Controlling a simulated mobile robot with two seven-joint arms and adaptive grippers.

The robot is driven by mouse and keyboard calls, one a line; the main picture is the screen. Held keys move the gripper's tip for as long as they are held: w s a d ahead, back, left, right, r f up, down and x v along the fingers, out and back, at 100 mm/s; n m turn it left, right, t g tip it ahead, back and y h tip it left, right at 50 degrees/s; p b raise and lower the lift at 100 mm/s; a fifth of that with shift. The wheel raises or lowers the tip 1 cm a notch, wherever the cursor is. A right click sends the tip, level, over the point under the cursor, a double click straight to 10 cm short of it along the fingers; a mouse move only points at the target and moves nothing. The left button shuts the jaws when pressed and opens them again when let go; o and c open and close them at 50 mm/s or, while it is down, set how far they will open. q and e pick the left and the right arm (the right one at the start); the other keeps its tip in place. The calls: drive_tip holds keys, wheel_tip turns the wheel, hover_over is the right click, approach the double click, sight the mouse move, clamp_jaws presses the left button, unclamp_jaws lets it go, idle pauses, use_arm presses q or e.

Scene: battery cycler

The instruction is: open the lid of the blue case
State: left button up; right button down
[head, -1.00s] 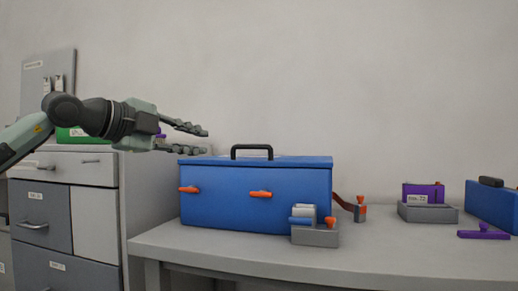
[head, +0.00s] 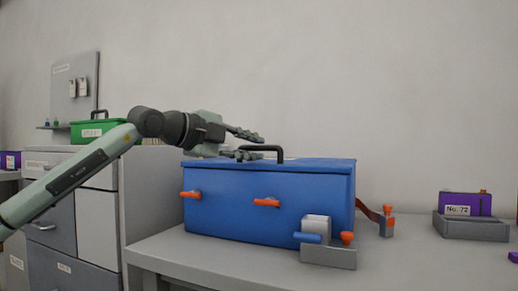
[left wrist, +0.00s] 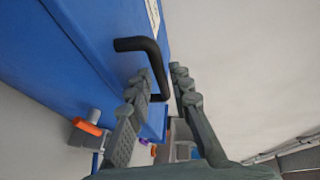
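The blue case (head: 225,215) stands on the grey bench with its lid (head: 310,166) closed. A black handle (head: 282,153) rises from the lid, and orange latches (head: 266,203) sit on the front. My left gripper (head: 255,146) is open at the left part of the handle. In the left wrist view the handle (left wrist: 135,44) shows with its bar running between the open fingers (left wrist: 161,72); I cannot tell whether they touch it. The case (left wrist: 65,60) fills the upper left there. My right gripper is not in view.
A small grey fixture (head: 328,257) with a blue lever stands before the case's front right corner. An orange-topped clamp (head: 387,222) is to its right. A green case (head: 90,131) sits on the left cabinet.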

use_arm(q)
drive_tip(key=shift+x, duration=1.15)
drive_tip(key=shift+c, duration=0.2)
clamp_jaws()
